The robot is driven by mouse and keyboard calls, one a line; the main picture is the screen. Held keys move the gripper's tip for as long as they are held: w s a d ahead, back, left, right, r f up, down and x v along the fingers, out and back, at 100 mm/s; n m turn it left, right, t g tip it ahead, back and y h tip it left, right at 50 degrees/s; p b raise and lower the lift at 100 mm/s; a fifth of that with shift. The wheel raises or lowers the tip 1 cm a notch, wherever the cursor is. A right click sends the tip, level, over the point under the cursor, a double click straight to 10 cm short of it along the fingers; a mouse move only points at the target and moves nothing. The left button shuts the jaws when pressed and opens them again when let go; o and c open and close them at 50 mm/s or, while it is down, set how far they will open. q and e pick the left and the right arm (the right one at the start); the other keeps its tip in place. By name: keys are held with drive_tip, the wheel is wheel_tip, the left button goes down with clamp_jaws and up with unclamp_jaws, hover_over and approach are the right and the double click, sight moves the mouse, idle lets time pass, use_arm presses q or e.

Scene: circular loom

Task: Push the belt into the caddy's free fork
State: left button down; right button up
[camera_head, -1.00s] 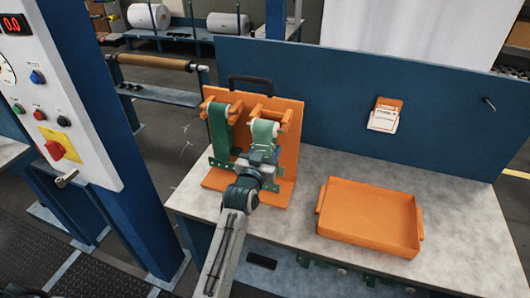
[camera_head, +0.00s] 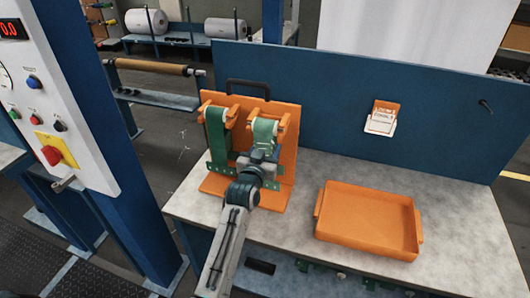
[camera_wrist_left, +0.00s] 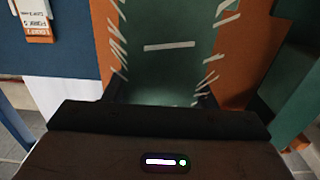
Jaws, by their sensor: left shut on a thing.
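The orange caddy (camera_head: 286,195) stands upright on the bench against the blue panel. One green belt (camera_head: 217,135) hangs in its left fork. My left gripper (camera_head: 262,152) is shut on the other green belt (camera_head: 265,130), whose pale rolled top is at the right fork (camera_head: 283,119), between its prongs. I cannot tell how deep it sits. In the left wrist view, this belt (camera_wrist_left: 168,62), with white stitch marks, fills the middle, with orange caddy surface beside it. My left gripper's dark fingers (camera_wrist_left: 160,98) flank it; their tips are largely hidden. My right gripper is out of view.
An orange tray (camera_head: 368,222) sits on the bench (camera_head: 300,240), right of the caddy. A label card (camera_head: 382,118) is on the blue back panel (camera_head: 330,90). A control box (camera_head: 55,100) on a blue post stands to the left.

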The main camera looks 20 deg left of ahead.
use_arm(q)
drive_tip(key=shift+w, duration=0.65)
drive_tip(key=c, duration=0.5)
unclamp_jaws()
drive_tip(key=shift+s, duration=0.1)
drive_tip(key=shift+s+f+b, duration=0.15)
drive_tip(key=shift+s+b, duration=0.25)
drive_tip(key=shift+s, duration=0.15)
drive_tip(key=shift+s+a+r+b, duration=0.1)
drive_tip(key=shift+s+b, duration=0.65)
drive_tip(key=shift+s, duration=1.7)
drive_tip(key=shift+s+a+r+b, duration=0.1)
drive_tip(key=shift+s+b, duration=0.6)
drive_tip(key=shift+s, duration=1.7)
